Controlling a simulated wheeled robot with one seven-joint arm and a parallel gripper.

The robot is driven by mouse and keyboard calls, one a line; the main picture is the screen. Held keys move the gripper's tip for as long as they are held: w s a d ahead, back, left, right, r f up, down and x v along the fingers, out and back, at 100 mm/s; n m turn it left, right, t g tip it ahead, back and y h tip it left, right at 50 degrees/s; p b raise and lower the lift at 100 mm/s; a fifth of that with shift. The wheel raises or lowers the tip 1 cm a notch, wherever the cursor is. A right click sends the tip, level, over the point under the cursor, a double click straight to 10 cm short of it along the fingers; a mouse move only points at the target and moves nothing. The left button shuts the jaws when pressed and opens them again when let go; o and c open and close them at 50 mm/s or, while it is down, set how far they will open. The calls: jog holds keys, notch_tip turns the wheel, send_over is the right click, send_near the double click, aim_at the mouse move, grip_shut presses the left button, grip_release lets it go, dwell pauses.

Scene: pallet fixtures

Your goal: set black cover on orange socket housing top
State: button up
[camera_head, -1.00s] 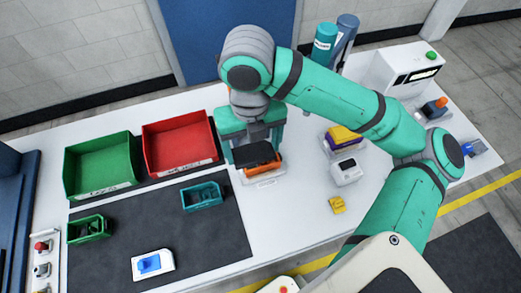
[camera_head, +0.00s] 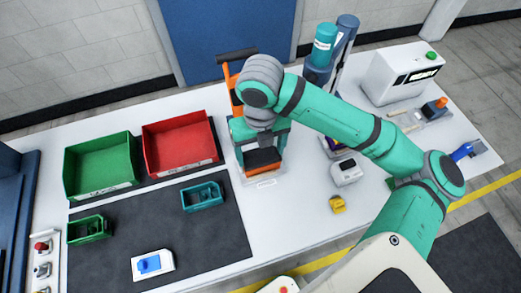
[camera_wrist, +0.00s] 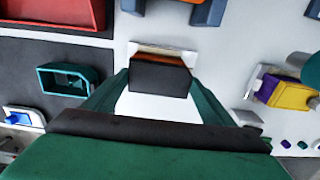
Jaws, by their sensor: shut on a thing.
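The black cover (camera_head: 262,157) is between the fingers of my gripper (camera_head: 264,153), which is shut on it. The orange socket housing (camera_head: 264,169) shows as a strip just below the cover's front edge, on a pale base. In the wrist view, the black cover (camera_wrist: 160,80) sits between the green fingers, with a strip of the orange housing (camera_wrist: 163,58) beyond it. The cover hides most of the housing top. I cannot tell whether the cover is fully seated or slightly above it.
An orange toggle press with a black handle (camera_head: 237,55) stands behind my gripper. The red bin (camera_head: 180,170) and a teal bin (camera_head: 202,197) are to the left. A white box (camera_head: 346,172) and a yellow piece (camera_head: 338,204) lie to the right. Table in front is clear.

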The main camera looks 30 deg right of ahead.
aim_at(261, 155)
jog(key=shift+f, duration=0.25)
jog(key=o, duration=1.1)
jog(key=shift+r, duration=0.1)
notch_tip(261, 155, up, 12)
jog(key=shift+r, duration=0.2)
